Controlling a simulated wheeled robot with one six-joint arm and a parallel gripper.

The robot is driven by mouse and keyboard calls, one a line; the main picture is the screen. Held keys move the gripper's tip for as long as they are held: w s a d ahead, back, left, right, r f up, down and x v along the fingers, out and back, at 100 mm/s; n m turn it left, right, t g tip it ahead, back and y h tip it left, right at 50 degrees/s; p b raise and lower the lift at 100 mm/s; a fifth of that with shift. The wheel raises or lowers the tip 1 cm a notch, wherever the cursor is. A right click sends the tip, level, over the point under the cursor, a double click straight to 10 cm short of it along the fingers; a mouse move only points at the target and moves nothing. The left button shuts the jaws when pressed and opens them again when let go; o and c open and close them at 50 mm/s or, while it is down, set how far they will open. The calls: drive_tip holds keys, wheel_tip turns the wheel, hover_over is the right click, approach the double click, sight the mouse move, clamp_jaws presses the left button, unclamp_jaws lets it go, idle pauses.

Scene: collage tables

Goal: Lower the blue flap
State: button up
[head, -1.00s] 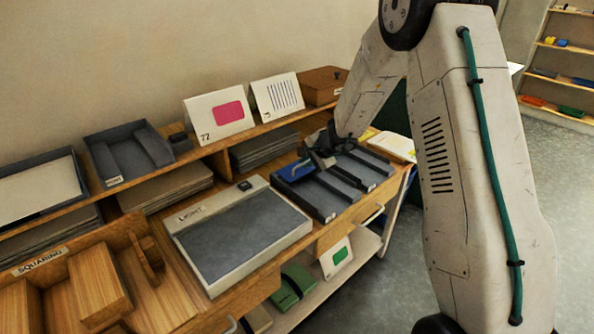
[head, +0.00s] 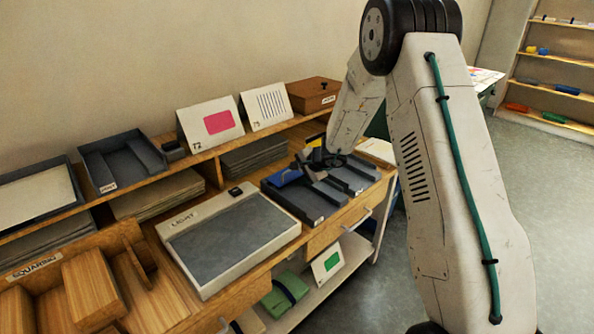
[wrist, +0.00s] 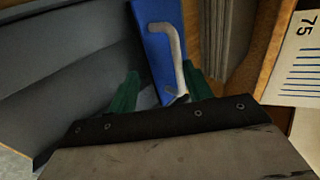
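The blue flap (head: 286,177) is at the back left of a dark grey divided tray (head: 309,214) on the bench. In the wrist view the blue flap (wrist: 152,50) runs down between my fingertips, with a pale bent bar handle (wrist: 178,50) on it. My gripper (wrist: 161,73) is open, its green fingers apart on either side of the flap and the handle's near end. Whether a finger touches the handle cannot be told. In the head view my gripper (head: 316,160) is just right of the flap. The flap's exact tilt is unclear.
A light box (head: 228,240) lies left of the tray. Cards with a pink shape (head: 213,123) and blue stripes (head: 268,106) stand on the shelf behind, beside a brown box (head: 314,94). Open floor (head: 520,190) lies to the right.

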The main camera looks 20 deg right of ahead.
drive_tip(key=shift+s+a+f, duration=0.15)
drive_tip(key=shift+a+f, duration=0.1)
drive_tip(key=shift+f, duration=0.1)
idle(0.5)
drive_tip(key=shift+d+r, duration=0.1)
idle(0.6)
drive_tip(key=shift+s+d+r, duration=0.1)
drive_tip(key=shift+s+r, duration=0.1)
drive_tip(key=v, duration=0.7)
drive_tip(key=shift+w+r, duration=0.1)
drive_tip(key=shift+r, duration=0.2)
